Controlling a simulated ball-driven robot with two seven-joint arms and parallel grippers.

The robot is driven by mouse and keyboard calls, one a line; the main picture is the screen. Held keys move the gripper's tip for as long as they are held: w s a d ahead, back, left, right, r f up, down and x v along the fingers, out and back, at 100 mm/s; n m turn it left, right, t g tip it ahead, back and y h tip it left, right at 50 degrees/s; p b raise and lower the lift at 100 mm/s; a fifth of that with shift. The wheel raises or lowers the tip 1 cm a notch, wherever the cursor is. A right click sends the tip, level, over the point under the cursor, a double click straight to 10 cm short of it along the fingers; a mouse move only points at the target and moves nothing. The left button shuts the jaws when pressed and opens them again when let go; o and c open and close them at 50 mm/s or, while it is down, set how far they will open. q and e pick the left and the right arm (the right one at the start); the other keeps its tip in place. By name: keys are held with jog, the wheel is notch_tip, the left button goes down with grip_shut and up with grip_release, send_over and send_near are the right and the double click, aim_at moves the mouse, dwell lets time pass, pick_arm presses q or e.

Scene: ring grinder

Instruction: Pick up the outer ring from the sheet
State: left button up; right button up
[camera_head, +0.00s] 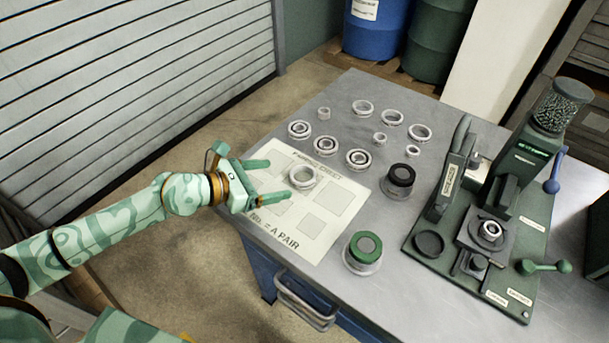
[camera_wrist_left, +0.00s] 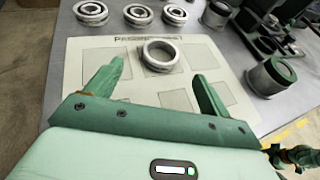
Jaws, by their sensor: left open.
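The outer ring (camera_head: 302,176) is a plain silver ring lying flat on the upper middle of the cream pairing sheet (camera_head: 312,244). My left gripper (camera_head: 280,181) is open, its two green fingers pointing toward the ring from the left. In the left wrist view the ring (camera_wrist_left: 160,55) sits beyond the fingertips, roughly centred between them, with nothing between the fingers. The sheet (camera_wrist_left: 85,55) shows there with several grey printed squares.
Several bearings and rings (camera_head: 357,158) lie on the metal table behind the sheet. A dark-topped cylinder (camera_head: 400,178) and a green-topped cylinder (camera_head: 364,250) stand right of the sheet. A green grinder machine (camera_head: 480,235) fills the table's right side.

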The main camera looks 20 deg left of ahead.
aim_at(312, 173)
pick_arm(q)
jog(key=shift+x, duration=1.15)
jog(key=b+x, duration=0.1)
jog(key=x, duration=0.4)
jog(key=shift+w+d+f, duration=0.1)
jog(key=shift+w+d, duration=0.05)
jog(key=shift+d, duration=0.05)
jog(key=c, duration=1.1)
